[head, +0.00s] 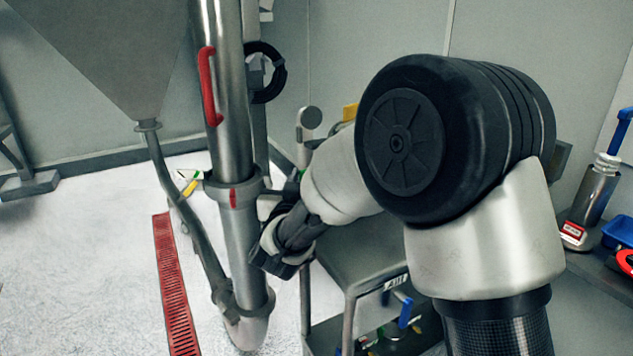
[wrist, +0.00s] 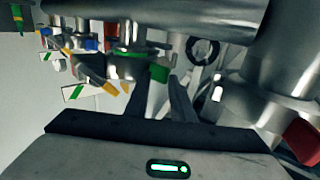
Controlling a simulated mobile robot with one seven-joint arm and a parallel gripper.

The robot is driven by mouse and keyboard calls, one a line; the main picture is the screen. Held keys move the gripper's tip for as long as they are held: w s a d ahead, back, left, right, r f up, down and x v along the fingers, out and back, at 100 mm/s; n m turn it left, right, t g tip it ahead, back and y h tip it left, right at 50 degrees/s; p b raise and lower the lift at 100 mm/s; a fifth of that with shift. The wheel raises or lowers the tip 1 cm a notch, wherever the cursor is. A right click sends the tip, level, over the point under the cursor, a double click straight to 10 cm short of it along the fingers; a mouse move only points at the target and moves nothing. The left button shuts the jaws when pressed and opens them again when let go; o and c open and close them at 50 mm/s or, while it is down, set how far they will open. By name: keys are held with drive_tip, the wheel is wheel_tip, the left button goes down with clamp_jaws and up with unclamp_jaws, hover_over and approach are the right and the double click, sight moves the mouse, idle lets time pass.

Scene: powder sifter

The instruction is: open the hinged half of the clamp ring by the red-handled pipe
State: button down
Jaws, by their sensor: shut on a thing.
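The steel pipe (head: 224,120) with its red handle (head: 208,87) stands upright left of centre in the head view. A grey clamp ring (head: 217,193) with a red mark surrounds it lower down. My gripper (head: 273,198) is at the ring's right side, with its fingertips partly hidden in the head view. In the wrist view my gripper (wrist: 160,86) has its dark fingertips close together at a small green tab (wrist: 158,72), and it is shut on that tab. The tab appears to belong to the ring's hinged half. I cannot tell how far that half is swung.
A grey hopper (head: 110,50) hangs at upper left, with a thin tube running down to the pipe. A metal cart (head: 370,255) stands right behind the arm. A red floor grate (head: 174,290) lies at left. A bench with a blue tray (head: 620,232) is at far right.

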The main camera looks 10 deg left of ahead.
drive_tip(key=w+m+h, duration=0.1)
drive_tip(key=a+h, duration=0.1)
drive_tip(key=h, duration=0.1)
drive_tip(key=shift+w+a+r+m, duration=0.2)
drive_tip(key=shift+w+r+m, duration=0.05)
drive_tip(key=shift+w+m, duration=0.15)
drive_tip(key=shift+d, duration=0.1)
drive_tip(key=c, duration=1.9)
unclamp_jaws()
drive_tip(key=shift+o, duration=0.2)
drive_tip(key=s+a+p, duration=0.1)
drive_tip(key=s+a, duration=0.2)
drive_tip(key=s, duration=1.5)
drive_tip(key=shift+s+a+f+y+p, duration=0.15)
drive_tip(key=shift+s+a+y+p, duration=0.05)
drive_tip(key=shift+y+p, duration=0.2)
